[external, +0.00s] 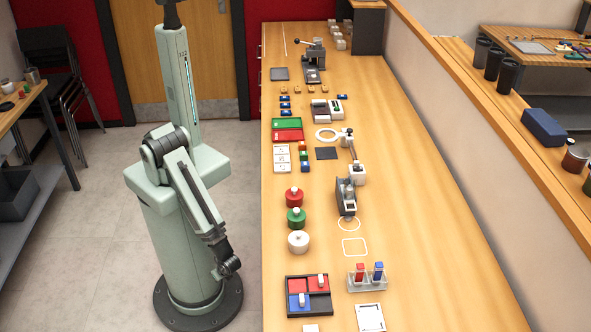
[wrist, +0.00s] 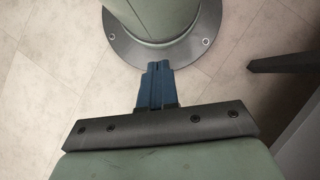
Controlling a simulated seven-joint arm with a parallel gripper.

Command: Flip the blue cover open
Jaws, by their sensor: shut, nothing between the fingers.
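A dark tray with compartments (external: 283,296) sits at the near left edge of the bench. A red piece (external: 321,283) with a similar white handle is in the far part. My gripper (external: 228,268) hangs off the bench, left of the tray and well apart from it. In the wrist view my fingers (wrist: 157,68) are blue and together, with nothing between them.
A clear rack (external: 367,283) with red and blue vials stands right of the tray. A white plate (external: 370,317) lies nearer. White, green and red knobbed pots (external: 298,241) stand farther back. The bench's left edge (external: 262,250) lies between my gripper and the tray. The bench's right side is clear.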

